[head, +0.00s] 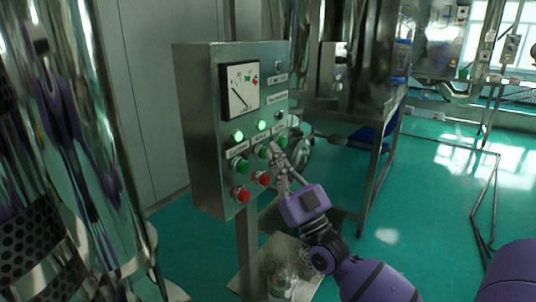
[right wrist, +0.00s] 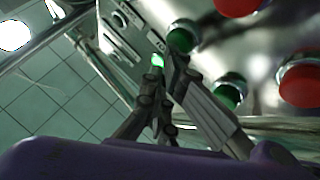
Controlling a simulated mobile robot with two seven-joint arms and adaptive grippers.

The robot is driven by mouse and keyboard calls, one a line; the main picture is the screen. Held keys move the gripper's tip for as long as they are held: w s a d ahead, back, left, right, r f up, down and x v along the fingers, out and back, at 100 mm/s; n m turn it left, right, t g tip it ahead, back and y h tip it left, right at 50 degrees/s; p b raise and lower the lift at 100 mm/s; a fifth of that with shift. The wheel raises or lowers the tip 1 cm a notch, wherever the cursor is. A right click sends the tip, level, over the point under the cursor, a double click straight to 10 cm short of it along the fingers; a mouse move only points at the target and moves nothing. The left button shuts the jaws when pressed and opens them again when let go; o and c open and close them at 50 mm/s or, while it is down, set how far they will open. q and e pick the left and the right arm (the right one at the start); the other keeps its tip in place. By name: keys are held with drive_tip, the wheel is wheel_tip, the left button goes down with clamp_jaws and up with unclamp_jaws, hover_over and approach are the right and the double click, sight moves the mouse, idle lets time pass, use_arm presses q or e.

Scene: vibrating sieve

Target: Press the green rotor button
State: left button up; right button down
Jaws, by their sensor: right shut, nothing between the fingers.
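A grey metal control box (head: 205,130) stands on a post and carries green buttons above red buttons. The middle green button (head: 263,152) and right green button (head: 282,141) are near my right gripper (head: 275,150), which is shut and empty with its fingertips at the panel face. In the right wrist view, the gripper tips (right wrist: 166,68) are close beside one green button (right wrist: 181,40); I cannot tell whether they touch it. Another green button (right wrist: 228,95) is to their right. The labels are too small to read, so I cannot tell which is the rotor button. My left gripper is out of view.
Red buttons (head: 240,194) sit under the green ones, and lit green lamps (head: 238,137) above them. A dial gauge (head: 242,90) is near the top. A shiny steel vessel (head: 75,150) stands at the left. A metal table frame (head: 372,165) is behind; green floor is open at the right.

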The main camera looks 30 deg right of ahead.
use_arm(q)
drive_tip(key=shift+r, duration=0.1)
use_arm(e)
drive_tip(key=shift+s, duration=0.15)
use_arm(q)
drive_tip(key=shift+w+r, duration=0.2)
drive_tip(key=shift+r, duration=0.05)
use_arm(e)
drive_tip(key=shift+s+d, duration=0.35)
drive_tip(key=shift+s, duration=0.35)
use_arm(q)
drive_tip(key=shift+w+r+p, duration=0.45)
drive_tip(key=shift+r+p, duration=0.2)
drive_tip(key=shift+p, duration=0.05)
use_arm(e)
drive_tip(key=shift+s+d, duration=0.3)
drive_tip(key=shift+s, duration=0.45)
drive_tip(key=shift+s+d, duration=0.35)
drive_tip(key=shift+s, duration=0.45)
drive_tip(key=shift+s+d, duration=0.3)
drive_tip(key=shift+s, duration=0.45)
